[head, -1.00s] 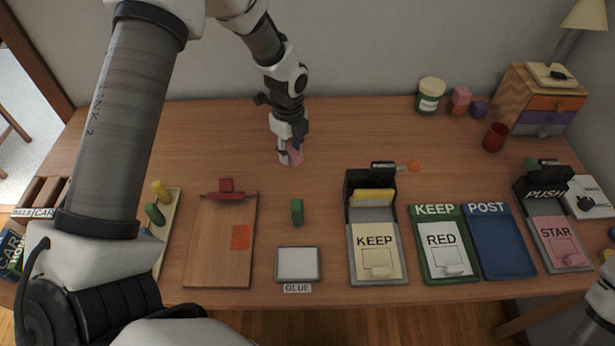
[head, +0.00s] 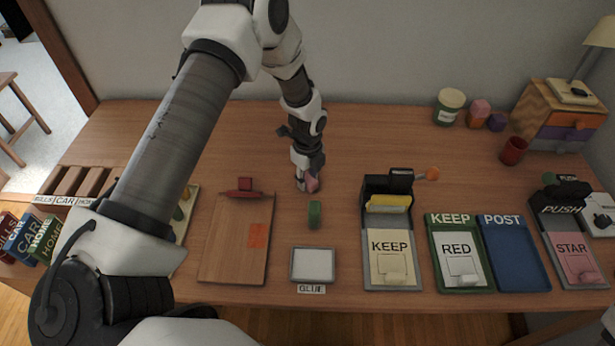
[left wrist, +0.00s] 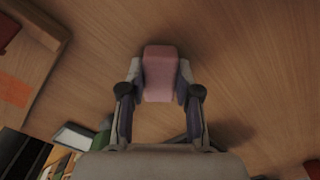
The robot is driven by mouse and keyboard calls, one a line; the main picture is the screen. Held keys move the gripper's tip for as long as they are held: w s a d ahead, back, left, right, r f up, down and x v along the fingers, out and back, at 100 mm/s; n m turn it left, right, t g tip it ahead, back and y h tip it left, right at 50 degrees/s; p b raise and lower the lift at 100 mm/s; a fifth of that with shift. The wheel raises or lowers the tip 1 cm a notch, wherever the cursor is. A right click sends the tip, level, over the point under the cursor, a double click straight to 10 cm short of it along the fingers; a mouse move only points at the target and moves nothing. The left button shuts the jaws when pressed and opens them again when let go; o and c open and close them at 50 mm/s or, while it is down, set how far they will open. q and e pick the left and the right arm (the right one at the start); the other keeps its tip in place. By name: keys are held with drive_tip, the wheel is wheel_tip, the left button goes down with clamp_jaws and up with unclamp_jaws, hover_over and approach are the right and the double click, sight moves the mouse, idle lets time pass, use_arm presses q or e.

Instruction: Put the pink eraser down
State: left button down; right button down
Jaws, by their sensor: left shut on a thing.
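The pink eraser (head: 312,184) is a small pink block at the tip of my left gripper (head: 306,182), over the bare table behind the green block. In the left wrist view the eraser (left wrist: 160,72) sits between the two fingers of the left gripper (left wrist: 160,88), which are shut on its sides. The eraser is at or very near the table top; I cannot tell whether it touches. My right gripper is not in view.
A green block (head: 315,214) stands just in front of the eraser, with a glue pad (head: 313,265) nearer the front edge. A wooden board (head: 235,245) lies to the left. A KEEP card holder (head: 393,245) stands to the right. The table behind is clear.

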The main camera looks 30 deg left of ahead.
sight(307, 178)
use_arm(q)
drive_tip(key=c, duration=0.8)
unclamp_jaws()
wheel_tip(307, 178, up, 12)
drive_tip(key=shift+r+b, duration=0.1)
drive_tip(key=shift+b, duration=0.45)
